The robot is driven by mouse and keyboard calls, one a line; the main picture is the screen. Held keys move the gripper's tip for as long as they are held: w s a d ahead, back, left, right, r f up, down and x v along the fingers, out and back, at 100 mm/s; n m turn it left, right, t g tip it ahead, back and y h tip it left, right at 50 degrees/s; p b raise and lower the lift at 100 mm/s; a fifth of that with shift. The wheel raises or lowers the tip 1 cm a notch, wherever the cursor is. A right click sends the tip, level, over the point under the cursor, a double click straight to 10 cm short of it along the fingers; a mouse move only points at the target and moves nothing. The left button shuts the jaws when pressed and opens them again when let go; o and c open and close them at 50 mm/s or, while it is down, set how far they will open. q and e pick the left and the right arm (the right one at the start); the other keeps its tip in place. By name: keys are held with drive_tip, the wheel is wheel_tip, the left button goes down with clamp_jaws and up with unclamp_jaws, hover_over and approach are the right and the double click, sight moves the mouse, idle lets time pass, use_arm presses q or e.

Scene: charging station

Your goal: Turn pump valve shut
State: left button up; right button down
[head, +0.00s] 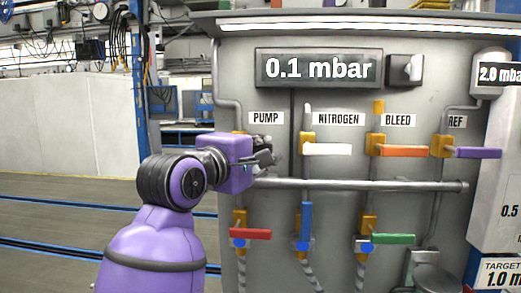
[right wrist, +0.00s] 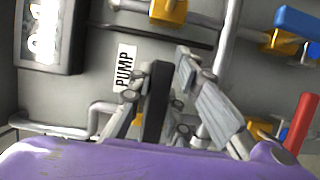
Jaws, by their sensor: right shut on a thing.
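The pump valve sits under the PUMP label (head: 265,118) on the grey panel. In the right wrist view its black handle (right wrist: 156,105) lies between the fingers of my right gripper (right wrist: 165,78), which is shut on it. The handle appears to lie level, across the upright pipe. In the head view my right gripper (head: 265,158) hides most of this valve. The PUMP label also shows in the right wrist view (right wrist: 123,67). My left gripper is not in view.
White (head: 327,149), orange (head: 404,151) and purple (head: 478,153) handles stick out level to the right. A horizontal pipe (head: 370,185) runs below them. Lower down are red (head: 250,234), blue (head: 306,222) and green (head: 393,239) handles. The display (head: 318,68) reads 0.1 mbar.

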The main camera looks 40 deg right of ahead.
drive_tip(key=c, duration=1.6)
unclamp_jaws()
drive_tip(key=shift+c, duration=0.2)
drive_tip(key=shift+o, duration=0.3)
drive_tip(key=shift+s+a, duration=0.1)
drive_tip(key=shift+a, duration=0.2)
drive_tip(key=v, duration=1.1)
drive_tip(key=shift+a, duration=0.15)
drive_tip(key=shift+s, duration=0.1)
